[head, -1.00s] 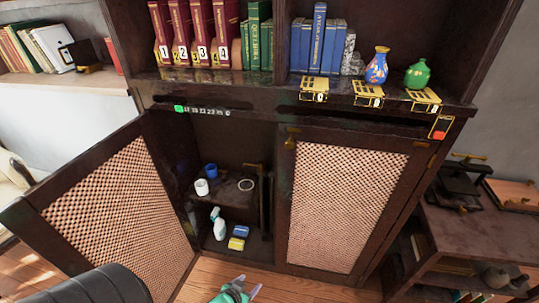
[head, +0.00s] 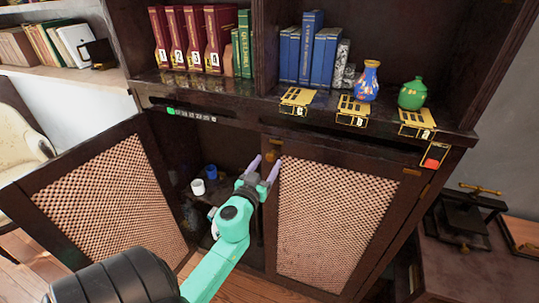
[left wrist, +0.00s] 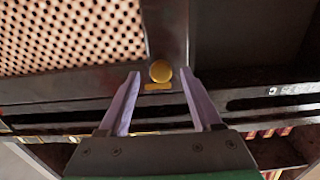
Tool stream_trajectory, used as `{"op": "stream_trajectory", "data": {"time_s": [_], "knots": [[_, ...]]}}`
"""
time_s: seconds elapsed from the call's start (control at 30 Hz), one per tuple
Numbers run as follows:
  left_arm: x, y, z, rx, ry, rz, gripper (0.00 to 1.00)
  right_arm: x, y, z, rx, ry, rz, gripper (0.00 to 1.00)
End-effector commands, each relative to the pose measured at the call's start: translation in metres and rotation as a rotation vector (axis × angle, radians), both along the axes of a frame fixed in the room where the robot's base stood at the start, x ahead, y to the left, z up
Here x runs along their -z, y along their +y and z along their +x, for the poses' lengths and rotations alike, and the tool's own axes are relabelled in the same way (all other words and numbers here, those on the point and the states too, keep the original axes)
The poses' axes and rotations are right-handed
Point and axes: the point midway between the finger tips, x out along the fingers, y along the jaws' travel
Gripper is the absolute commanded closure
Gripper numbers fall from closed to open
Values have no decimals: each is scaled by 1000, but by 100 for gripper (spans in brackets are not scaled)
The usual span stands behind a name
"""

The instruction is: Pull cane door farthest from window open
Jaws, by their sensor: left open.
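The right cane door (head: 335,210) is shut in its dark wooden frame. Its small brass knob (head: 270,157) is near the upper left corner of the door. The left cane door (head: 110,205) stands swung open to the left. My left gripper (head: 265,163) is open in front of the right door's upper left corner. In the left wrist view the round brass knob (left wrist: 160,70) shows between the tips of the two open fingers; I cannot tell whether either touches it. My right gripper is not in view.
The open cupboard holds a white cup (head: 198,187) and a blue cup (head: 211,172). Books (head: 315,50), a blue vase (head: 367,82) and a green pot (head: 412,93) stand on the shelf above. A side table (head: 470,260) stands at the right.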

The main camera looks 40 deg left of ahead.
Motion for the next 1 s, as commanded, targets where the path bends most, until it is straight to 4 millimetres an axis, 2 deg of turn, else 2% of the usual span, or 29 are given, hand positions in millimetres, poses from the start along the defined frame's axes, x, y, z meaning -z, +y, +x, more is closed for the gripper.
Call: {"op": "stream_trajectory", "data": {"time_s": [0.13,0.4,0.43,0.5,0.57,0.6,1.0], "knots": [[0,6,19,1,1,0,34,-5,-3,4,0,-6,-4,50],[2,7,22,1,1,0,34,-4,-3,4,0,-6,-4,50],[2,7,22,1,1,0,42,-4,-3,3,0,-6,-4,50],[2,7,22,1,1,0,69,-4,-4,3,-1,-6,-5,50],[2,7,22,2,1,0,92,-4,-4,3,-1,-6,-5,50],[2,7,22,2,1,0,100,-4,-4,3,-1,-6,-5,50],[2,7,22,2,2,-2,100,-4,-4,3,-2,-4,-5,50]]}}
